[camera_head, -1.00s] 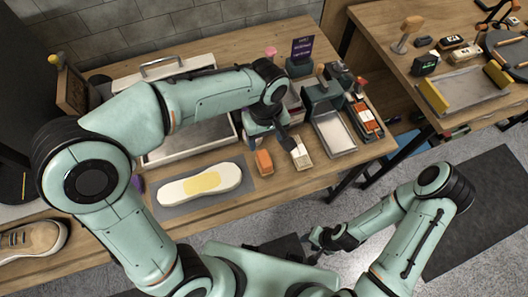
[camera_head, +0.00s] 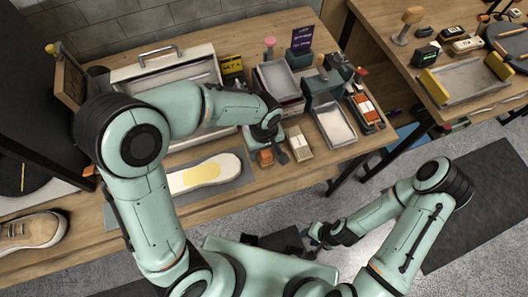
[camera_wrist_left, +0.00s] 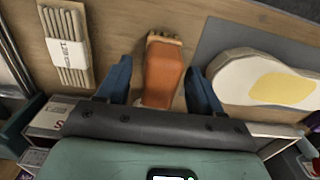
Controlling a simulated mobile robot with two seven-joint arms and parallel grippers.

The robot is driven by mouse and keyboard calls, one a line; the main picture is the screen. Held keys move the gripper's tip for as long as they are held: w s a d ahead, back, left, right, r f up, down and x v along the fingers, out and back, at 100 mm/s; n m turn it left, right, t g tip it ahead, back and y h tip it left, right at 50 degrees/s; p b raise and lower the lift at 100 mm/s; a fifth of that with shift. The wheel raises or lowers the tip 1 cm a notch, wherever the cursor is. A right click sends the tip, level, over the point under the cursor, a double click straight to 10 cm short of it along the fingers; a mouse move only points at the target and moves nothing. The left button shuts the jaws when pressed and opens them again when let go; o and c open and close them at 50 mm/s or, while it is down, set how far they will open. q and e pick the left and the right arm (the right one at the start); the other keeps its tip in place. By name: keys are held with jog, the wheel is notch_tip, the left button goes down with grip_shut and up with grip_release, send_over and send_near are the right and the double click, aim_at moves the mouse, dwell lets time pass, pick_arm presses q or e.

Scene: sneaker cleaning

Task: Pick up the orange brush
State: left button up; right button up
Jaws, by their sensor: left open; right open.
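The orange brush (camera_head: 265,157) lies on the wooden workbench, partly hidden by my left gripper in the head view. In the left wrist view the brush (camera_wrist_left: 162,75) shows an orange body with a pale end at the top. My left gripper (camera_head: 273,153) is open over the brush. In the wrist view its two blue fingers (camera_wrist_left: 159,68) stand on either side of the brush, with a gap on both sides. I cannot tell how high the fingertips are above the bench. My right gripper (camera_head: 318,238) is open and empty, low in front of the bench.
A wrapped bundle of sticks (camera_head: 299,143) lies just right of the brush. A white shoe sole (camera_head: 205,172) with a yellow patch lies on a grey mat to the left. A metal tray (camera_head: 335,125) stands further right, and boxes (camera_head: 277,80) stand behind.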

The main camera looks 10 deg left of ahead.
pick_arm(q)
jog(key=c, duration=1.1)
jog(key=shift+r, duration=0.2)
notch_tip(320, 180, up, 20)
jog(key=shift+f+p, duration=0.15)
jog(key=shift+p, duration=0.9)
pick_arm(e)
jog(key=w+r, duration=0.2)
jog(key=shift+w+r, duration=0.2)
jog(key=shift+r, duration=0.2)
pick_arm(q)
jog(key=shift+o, duration=1.3)
jog(key=shift+c, duration=0.5)
pick_arm(e)
jog(key=shift+s, duration=0.1)
